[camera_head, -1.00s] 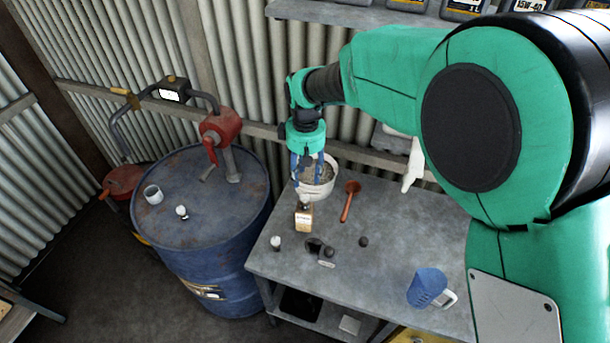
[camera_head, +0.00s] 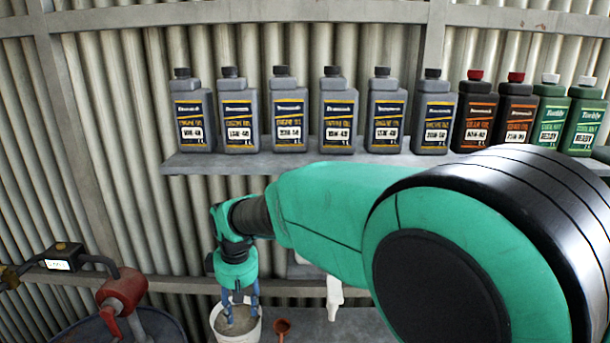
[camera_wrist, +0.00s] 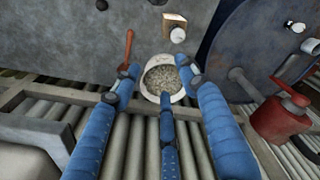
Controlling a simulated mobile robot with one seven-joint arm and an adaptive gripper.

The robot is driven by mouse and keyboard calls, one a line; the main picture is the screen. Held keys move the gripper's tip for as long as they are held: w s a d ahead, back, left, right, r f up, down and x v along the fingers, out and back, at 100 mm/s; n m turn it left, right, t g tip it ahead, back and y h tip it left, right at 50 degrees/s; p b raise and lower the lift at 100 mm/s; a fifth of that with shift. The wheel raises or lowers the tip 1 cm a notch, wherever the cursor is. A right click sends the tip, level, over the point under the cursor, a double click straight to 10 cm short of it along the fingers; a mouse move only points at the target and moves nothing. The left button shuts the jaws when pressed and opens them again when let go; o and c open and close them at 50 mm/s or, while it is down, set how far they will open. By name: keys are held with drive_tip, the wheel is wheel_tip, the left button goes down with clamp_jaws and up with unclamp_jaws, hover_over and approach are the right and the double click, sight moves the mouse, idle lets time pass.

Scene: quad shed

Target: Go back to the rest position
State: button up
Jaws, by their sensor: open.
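My gripper (camera_head: 240,294) hangs at the end of my green arm in the head view, above a white bucket (camera_head: 252,331) of grey grainy stuff. In the wrist view my gripper (camera_wrist: 165,85) shows its blue fingers spread apart with nothing between them. The white bucket (camera_wrist: 150,92) lies beyond the fingertips there, apart from them as far as I can tell. The wrist view also shows the grey bench top (camera_wrist: 75,45), an orange-brown scoop (camera_wrist: 127,50) beside the bucket and a small bottle (camera_wrist: 174,21).
A shelf (camera_head: 230,163) carries a row of oil bottles (camera_head: 338,118) above my arm. A blue drum (camera_wrist: 245,45) with a red pump (camera_wrist: 280,118) stands beside the bench. A white spray-like nozzle (camera_head: 334,297) hangs near my arm. The corrugated wall (camera_head: 120,180) is close behind.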

drive_tip(key=s+d+r+m+t+y+b, duration=0.1)
drive_tip(key=d+r+m+t+b, duration=0.15)
drive_tip(key=d+r, duration=0.65)
drive_tip(key=s+d+r+m+t+b, duration=0.1)
drive_tip(key=d+r+m+b, duration=0.25)
drive_tip(key=d+r, duration=0.6)
drive_tip(key=s+d+f+m, duration=0.1)
drive_tip(key=s+d+f, duration=0.3)
drive_tip(key=s+d, duration=0.2)
drive_tip(key=s+d+f+m+h+b, duration=0.1)
drive_tip(key=s+d+f+m, duration=0.1)
drive_tip(key=s+d+f, duration=0.2)
drive_tip(key=s+d+f+m+t+b, duration=0.1)
drive_tip(key=s+d+f, duration=0.3)
drive_tip(key=s+d, duration=0.6)
drive_tip(key=s+m, duration=0.1)
drive_tip(key=s, duration=0.3)
drive_tip(key=shift+s+f+h, duration=0.2)
drive_tip(key=shift+s+h, duration=0.1)
drive_tip(key=shift+h, duration=0.1)
drive_tip(key=shift+d, duration=0.1)
